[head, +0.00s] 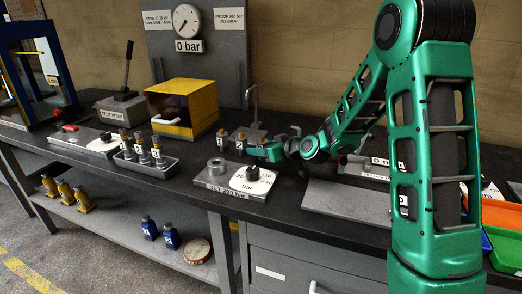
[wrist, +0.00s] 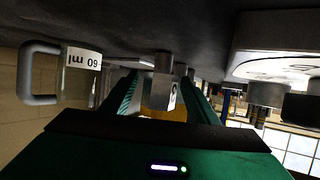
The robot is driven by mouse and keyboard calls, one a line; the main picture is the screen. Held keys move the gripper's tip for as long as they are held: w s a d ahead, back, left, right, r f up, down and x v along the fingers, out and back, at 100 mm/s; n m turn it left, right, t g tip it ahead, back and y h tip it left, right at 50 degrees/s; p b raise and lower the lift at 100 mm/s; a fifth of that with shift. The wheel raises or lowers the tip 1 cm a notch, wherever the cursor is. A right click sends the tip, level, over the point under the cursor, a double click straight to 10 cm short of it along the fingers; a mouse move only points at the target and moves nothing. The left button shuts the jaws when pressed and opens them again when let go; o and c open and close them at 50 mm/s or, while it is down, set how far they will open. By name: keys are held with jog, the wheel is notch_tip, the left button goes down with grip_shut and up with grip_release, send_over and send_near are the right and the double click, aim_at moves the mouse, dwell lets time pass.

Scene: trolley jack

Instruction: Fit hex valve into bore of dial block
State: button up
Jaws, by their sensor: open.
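The dial block (head: 224,189) is a flat grey block on the bench. Its raised round bore (head: 216,165) is at the left and a black knob on a white dial card at the right. My gripper (head: 268,151) is low over the bench, right of these valves, pointing left. In the upside-down wrist view its open fingers (wrist: 160,88) flank a steel hex valve (wrist: 163,65) with a small tag. Contact with either finger is not visible.
The dial block (wrist: 285,45) is at the right in the wrist view, a handled 60 ml container (wrist: 80,75) at the left. A valve rack (head: 146,163), yellow box (head: 183,107) and test pump (head: 121,107) stand left. A gauge panel (head: 197,60) rises behind.

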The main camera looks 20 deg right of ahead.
grip_shut()
